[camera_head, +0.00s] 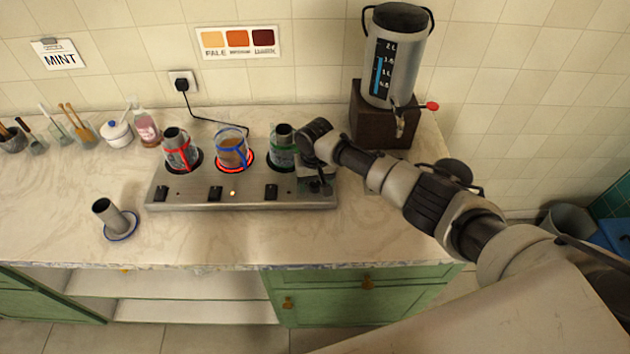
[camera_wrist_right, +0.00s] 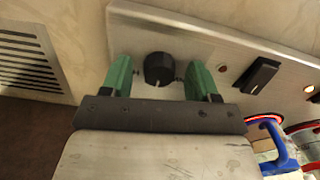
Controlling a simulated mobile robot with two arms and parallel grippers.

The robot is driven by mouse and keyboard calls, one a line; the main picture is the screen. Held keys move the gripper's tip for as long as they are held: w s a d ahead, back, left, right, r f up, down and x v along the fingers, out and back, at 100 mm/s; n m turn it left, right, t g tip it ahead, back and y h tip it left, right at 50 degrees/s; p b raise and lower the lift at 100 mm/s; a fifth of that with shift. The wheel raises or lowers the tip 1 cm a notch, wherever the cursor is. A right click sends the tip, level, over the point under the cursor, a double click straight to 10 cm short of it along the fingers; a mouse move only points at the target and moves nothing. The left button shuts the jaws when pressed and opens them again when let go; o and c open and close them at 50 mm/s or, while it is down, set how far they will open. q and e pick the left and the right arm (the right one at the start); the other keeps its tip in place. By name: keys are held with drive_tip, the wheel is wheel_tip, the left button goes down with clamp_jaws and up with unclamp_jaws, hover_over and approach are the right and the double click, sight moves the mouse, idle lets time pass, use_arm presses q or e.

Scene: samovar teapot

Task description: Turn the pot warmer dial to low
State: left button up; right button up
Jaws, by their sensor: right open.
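The pot warmer (camera_head: 230,205) is a long metal box on the counter, with several black controls on its front. Its round black dial (camera_wrist_right: 158,68) has a pale mark pointing to the bottom of the right wrist view. My right gripper (camera_head: 317,184) hides the dial in the head view, at the warmer's right end. In the right wrist view the gripper's green fingers (camera_wrist_right: 158,75) are open, one on each side of the dial, with a visible gap at both sides. The middle burner ring (camera_head: 247,160) glows red. My left gripper is not in view.
Green-banded (camera_head: 282,150), blue-handled (camera_head: 232,150) and red-banded (camera_head: 178,150) vessels stand on the warmer. A black rocker switch (camera_wrist_right: 258,75) is beside the right finger. The tall samovar (camera_head: 393,60) stands behind my right arm. The front counter is mostly clear, except a cup (camera_head: 107,213) at left.

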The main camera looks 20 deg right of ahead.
drive_tip(key=c, duration=0.9)
drive_tip(key=shift+n, duration=0.4)
drive_tip(key=n, duration=1.1)
drive_tip(key=shift+r, duration=0.1)
drive_tip(key=o, duration=0.9)
